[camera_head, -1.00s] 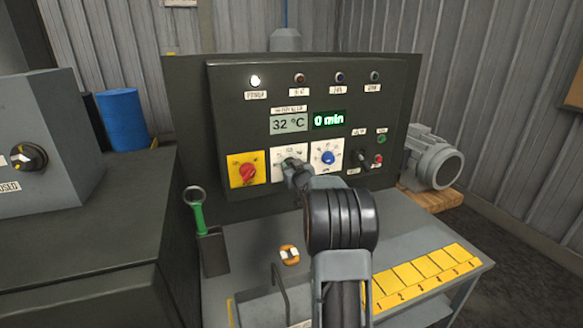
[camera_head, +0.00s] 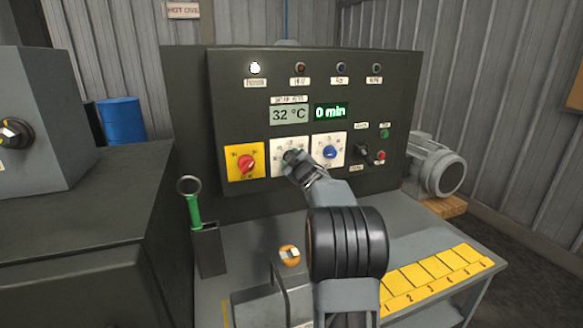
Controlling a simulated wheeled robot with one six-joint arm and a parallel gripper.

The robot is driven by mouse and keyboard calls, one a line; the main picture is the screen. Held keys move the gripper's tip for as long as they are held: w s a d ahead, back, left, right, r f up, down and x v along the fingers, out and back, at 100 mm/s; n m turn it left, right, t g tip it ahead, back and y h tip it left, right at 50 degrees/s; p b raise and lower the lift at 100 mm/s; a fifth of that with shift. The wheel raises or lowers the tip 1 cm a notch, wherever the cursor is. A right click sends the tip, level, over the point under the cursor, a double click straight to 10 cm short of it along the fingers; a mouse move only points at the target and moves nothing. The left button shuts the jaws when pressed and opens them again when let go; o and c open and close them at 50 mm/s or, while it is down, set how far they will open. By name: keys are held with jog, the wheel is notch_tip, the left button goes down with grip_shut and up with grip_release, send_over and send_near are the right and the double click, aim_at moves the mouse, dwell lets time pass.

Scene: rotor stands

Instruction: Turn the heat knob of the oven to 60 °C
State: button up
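The oven's control panel (camera_head: 230,115) stands upright at the back of the bench. The heat knob sits on the middle white dial plate (camera_head: 280,168), below the display (camera_head: 289,115) that reads 32 °C. My gripper (camera_head: 291,157) is at this plate and covers the knob and part of the scale. The knob itself is hidden, so I cannot tell its setting or whether the fingers are shut on it. A red knob (camera_head: 246,163) on a yellow plate is to the left. A blue knob (camera_head: 330,152) on a white plate is close to the right of my gripper.
A black switch (camera_head: 362,151) and red button (camera_head: 381,156) are farther right. A green-handled tool (camera_head: 194,208) stands in a holder at the left. A bent handle (camera_head: 279,275) and an orange-and-white part (camera_head: 289,255) are near my arm. Yellow numbered plates (camera_head: 430,278) lie at the front right.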

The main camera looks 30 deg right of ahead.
jog(key=shift+n+b, duration=0.55)
jog(key=shift+n, duration=0.25)
jog(key=o, duration=0.9)
jog(key=b+v, duration=0.2)
jog(key=v, duration=1.1)
jog(key=shift+s+a, duration=0.1)
jog(key=shift+s, duration=0.3)
jog(key=shift+a, duration=0.15)
